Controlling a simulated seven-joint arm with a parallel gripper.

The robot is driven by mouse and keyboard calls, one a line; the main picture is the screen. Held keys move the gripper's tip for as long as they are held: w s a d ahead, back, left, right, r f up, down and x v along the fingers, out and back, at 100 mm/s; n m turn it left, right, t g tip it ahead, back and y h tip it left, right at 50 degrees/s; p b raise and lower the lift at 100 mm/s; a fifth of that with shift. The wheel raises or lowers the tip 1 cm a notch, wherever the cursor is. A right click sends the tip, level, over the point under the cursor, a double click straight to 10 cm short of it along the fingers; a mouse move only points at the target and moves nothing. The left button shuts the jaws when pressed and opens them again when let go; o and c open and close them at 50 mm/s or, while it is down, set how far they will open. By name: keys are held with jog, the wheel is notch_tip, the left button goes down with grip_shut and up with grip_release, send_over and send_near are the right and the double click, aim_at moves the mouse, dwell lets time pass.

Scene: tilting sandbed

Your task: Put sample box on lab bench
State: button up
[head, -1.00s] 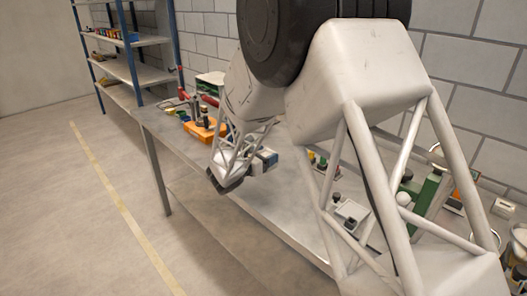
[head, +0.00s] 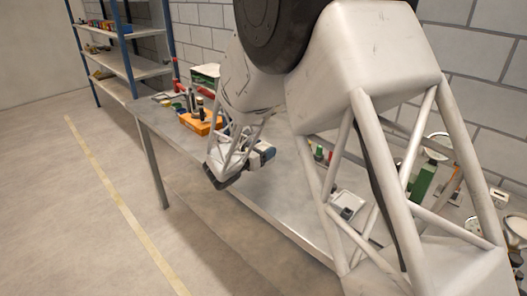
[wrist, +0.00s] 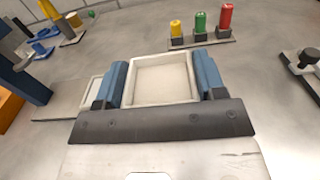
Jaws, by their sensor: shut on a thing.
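The sample box (wrist: 163,80) is a shallow, cream-white open box, seen from above in the wrist view. My gripper (wrist: 162,72) is shut on it, with one blue finger on its left side and one on its right. In the head view my gripper (head: 265,153) is over the lab bench (head: 285,190), a long grey metal table. The box is mostly hidden there by the gripper and arm. I cannot tell whether the box touches the bench top. The bench also fills the wrist view (wrist: 230,90).
Red, green and yellow pieces on a rack (wrist: 200,42) stand just beyond the box. An orange tray (head: 200,122) is farther along the bench. A grey fixture (head: 347,204) lies nearer me. Bare bench top shows between them. A blue-posted shelf (head: 125,65) stands behind.

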jog(key=shift+s, duration=0.1)
jog(key=s+d+f, duration=0.1)
jog(key=s+d, duration=0.1)
jog(key=s, duration=0.6)
jog(key=s+d, duration=0.3)
jog(key=s, duration=0.6)
jog(key=shift+d+f, duration=0.15)
jog(key=shift+f, duration=0.2)
jog(key=shift+w, duration=0.2)
jog(key=w+a, duration=0.1)
jog(key=w, duration=0.4)
jog(key=w+a+f, duration=0.1)
jog(key=w, duration=0.4)
jog(key=w+a, duration=0.1)
jog(key=w, duration=0.4)
jog(key=shift+w+a+f, duration=0.2)
jog(key=shift+a+f, duration=0.05)
jog(key=shift+f, duration=1.75)
jog(key=shift+f, duration=0.15)
